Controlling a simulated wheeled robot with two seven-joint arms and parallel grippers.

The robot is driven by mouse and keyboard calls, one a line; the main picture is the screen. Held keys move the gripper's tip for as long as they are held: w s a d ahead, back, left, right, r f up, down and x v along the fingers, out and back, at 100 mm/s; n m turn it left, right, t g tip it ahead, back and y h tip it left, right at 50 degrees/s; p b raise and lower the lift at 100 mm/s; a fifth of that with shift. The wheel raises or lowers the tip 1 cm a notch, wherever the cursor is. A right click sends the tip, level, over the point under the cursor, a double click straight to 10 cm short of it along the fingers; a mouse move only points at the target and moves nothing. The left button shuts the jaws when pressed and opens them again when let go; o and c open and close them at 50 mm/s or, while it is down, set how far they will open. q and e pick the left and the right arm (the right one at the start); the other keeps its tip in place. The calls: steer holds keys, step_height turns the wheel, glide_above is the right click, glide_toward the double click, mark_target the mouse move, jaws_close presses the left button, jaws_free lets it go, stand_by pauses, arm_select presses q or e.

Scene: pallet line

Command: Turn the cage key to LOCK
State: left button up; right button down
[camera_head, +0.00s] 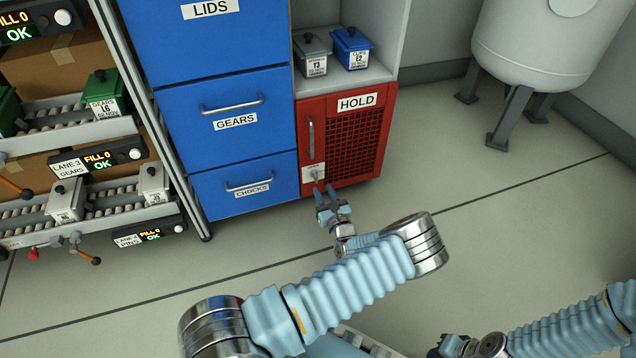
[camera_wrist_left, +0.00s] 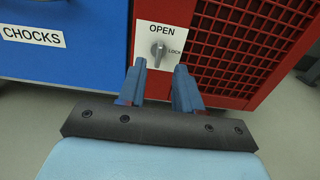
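The cage key (camera_wrist_left: 159,48) is a small grey metal knob on a white plate (camera_wrist_left: 182,40) marked OPEN above and LOCK to the right. Its grip looks close to upright, toward OPEN. In the head view the key (camera_head: 316,176) sits low on the left side of the red HOLD cage (camera_head: 307,110). My left gripper (camera_wrist_left: 160,66) is open, with its two blue fingers apart just below the key and one to each side. Nothing is between the fingers, and I see no contact with the key. The fingers of my right gripper do not show.
Blue drawers (camera_head: 224,120) stand left of the cage, with the CHOCKS drawer (camera_head: 243,187) nearest. The cage's vertical handle (camera_head: 311,137) is above the key. Two small bins, grey (camera_head: 312,55) and blue (camera_head: 352,48), stand on the shelf above. The floor in front is clear.

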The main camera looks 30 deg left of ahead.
mark_target(317, 179)
arm_select(q)
steer(key=b+x, duration=0.1)
steer(key=x, duration=0.5)
steer(key=shift+a, duration=0.1)
jaws_close()
